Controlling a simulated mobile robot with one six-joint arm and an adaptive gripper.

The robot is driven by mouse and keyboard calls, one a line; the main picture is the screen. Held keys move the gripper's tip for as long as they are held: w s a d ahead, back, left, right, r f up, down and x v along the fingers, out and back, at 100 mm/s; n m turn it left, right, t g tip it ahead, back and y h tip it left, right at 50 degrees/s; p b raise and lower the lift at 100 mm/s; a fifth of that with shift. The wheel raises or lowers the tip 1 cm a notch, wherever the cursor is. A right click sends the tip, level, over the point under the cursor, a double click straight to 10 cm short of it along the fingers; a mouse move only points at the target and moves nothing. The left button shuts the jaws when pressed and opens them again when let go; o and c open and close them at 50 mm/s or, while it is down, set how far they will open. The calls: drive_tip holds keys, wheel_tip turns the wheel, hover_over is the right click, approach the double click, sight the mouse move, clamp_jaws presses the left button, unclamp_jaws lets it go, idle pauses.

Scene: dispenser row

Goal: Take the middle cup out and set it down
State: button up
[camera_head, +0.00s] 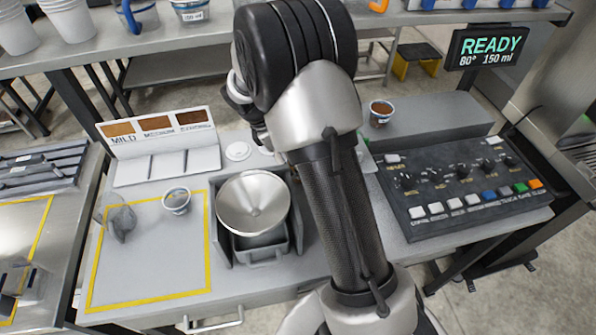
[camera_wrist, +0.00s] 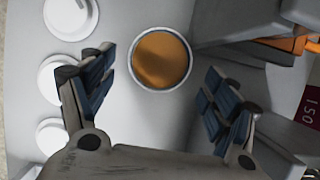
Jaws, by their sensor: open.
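In the wrist view a round cup (camera_wrist: 161,60) with a pale rim and an orange-brown top stands on a grey surface. My gripper (camera_wrist: 156,90) is open, with one finger to the left of the cup and the other to its lower right. I see no finger touching the cup. In the head view my arm covers most of the gripper and the area around it. A small cup with a brown top (camera_head: 381,113) stands on the grey ledge right of my arm. I cannot tell whether it is the same cup.
Several white discs (camera_wrist: 70,15) line the left of the wrist view. In the head view a metal funnel (camera_head: 253,203) sits left of my arm, beside a small cup (camera_head: 176,201) on the yellow-bordered area (camera_head: 140,275). A button panel (camera_head: 455,185) stands at right.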

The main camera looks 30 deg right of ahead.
drive_tip(key=b+x, duration=0.1)
drive_tip(key=x, duration=0.3)
drive_tip(key=shift+f+b, duration=0.3)
drive_tip(key=shift+b, duration=0.1)
drive_tip(key=shift+r, duration=0.1)
drive_tip(key=shift+c, duration=0.4)
drive_tip(key=c, duration=1.3)
drive_tip(key=shift+o, duration=0.2)
